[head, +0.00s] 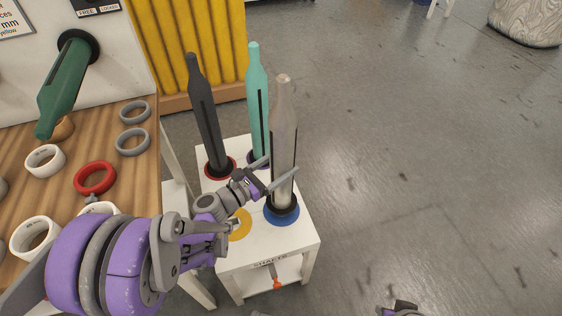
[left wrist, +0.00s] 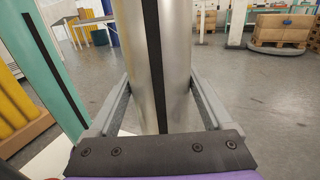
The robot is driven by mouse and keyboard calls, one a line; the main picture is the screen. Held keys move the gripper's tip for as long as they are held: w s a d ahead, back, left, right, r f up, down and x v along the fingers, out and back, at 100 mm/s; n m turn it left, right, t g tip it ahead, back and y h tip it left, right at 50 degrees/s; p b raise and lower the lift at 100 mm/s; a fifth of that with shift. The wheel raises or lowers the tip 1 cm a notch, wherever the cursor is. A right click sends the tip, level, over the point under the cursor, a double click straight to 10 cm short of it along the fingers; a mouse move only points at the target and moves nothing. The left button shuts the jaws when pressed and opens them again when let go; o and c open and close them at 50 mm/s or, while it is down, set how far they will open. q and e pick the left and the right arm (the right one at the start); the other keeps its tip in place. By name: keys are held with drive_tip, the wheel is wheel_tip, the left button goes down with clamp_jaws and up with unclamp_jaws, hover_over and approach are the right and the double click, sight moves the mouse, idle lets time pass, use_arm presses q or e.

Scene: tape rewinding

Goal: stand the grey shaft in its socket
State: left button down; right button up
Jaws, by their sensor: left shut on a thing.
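The grey metallic shaft (head: 284,125) stands about upright on the white stand. Its lower end meets the black collar of the blue-based socket (head: 282,214); how deep it sits I cannot tell. My left gripper (head: 282,164) is shut on the shaft's lower half, one finger on each side. In the left wrist view the shaft (left wrist: 175,60) fills the space between the left gripper's fingers (left wrist: 160,105), its dark slot facing the camera. A small part of my right arm or gripper (head: 400,308) shows at the bottom edge; its fingers are hidden.
A dark grey shaft (head: 206,120) in a red-based socket and a teal shaft (head: 258,100) stand close behind. A yellow disc (head: 240,226) lies at the stand's (head: 300,244) left front. The wooden table (head: 108,178) with rings is left. Floor to the right is clear.

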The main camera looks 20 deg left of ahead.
sight(273, 180)
use_arm(q)
drive_tip(key=shift+f+b, duration=1.35)
drive_tip(key=shift+f, duration=0.35)
drive_tip(key=shift+f+b, duration=0.5)
drive_tip(key=shift+b, duration=0.05)
unclamp_jaws()
drive_tip(key=p+v, duration=0.1)
drive_tip(key=v, duration=1)
drive_tip(key=shift+p, duration=0.3)
drive_tip(key=shift+f, duration=0.1)
